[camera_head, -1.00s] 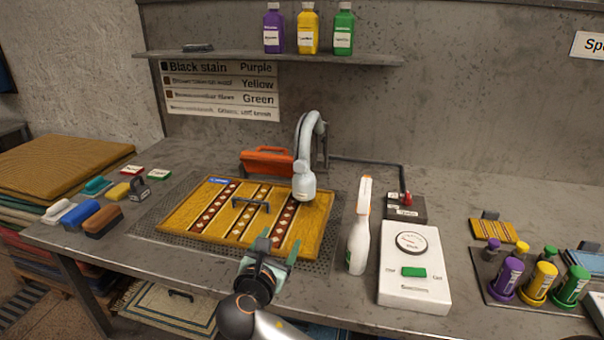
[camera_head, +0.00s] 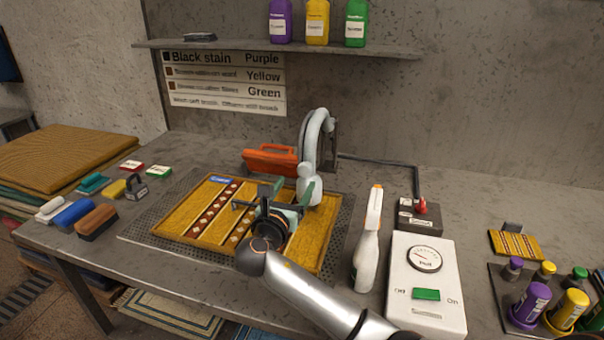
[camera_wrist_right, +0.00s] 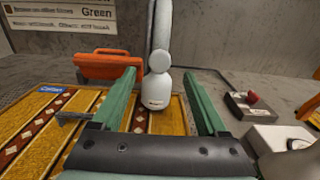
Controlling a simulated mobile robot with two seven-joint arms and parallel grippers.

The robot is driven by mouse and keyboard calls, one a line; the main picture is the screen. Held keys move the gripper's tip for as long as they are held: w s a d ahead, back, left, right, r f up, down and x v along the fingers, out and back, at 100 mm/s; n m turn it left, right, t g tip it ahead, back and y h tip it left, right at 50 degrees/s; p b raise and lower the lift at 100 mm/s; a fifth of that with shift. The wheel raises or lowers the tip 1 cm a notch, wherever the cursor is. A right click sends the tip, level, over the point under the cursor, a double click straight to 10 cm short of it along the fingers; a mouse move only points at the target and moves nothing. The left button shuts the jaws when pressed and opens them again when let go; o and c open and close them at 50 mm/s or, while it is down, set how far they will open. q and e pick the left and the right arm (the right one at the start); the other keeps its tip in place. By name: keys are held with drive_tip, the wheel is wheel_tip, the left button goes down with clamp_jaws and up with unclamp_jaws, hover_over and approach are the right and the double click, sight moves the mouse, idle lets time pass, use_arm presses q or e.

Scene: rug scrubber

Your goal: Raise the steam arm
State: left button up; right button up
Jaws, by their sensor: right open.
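The steam arm (camera_head: 313,150) is a pale grey curved pipe with a rounded head, hanging low over the yellow patterned rug (camera_head: 185,217) on the perforated tray. My right gripper (camera_head: 290,192) is open just in front of the steam arm's head. In the right wrist view the steam arm's head (camera_wrist_right: 157,88) stands between the two green fingers, a little beyond them or at their tips; I cannot tell whether they touch it. The gripper and forearm hide part of the rug. My left gripper is not in view.
An orange tool (camera_head: 270,159) lies behind the rug. A white spray bottle (camera_head: 369,240), a white control box (camera_head: 427,280) and a small box with a red knob (camera_head: 420,216) stand to the right. Brushes (camera_head: 96,222) lie at the left. Bottles (camera_head: 317,22) stand on the shelf.

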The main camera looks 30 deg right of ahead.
sight(303, 171)
drive_tip(key=x, duration=0.6)
drive_tip(key=shift+c, duration=0.2)
clamp_jaws()
idle(0.4)
idle(0.8)
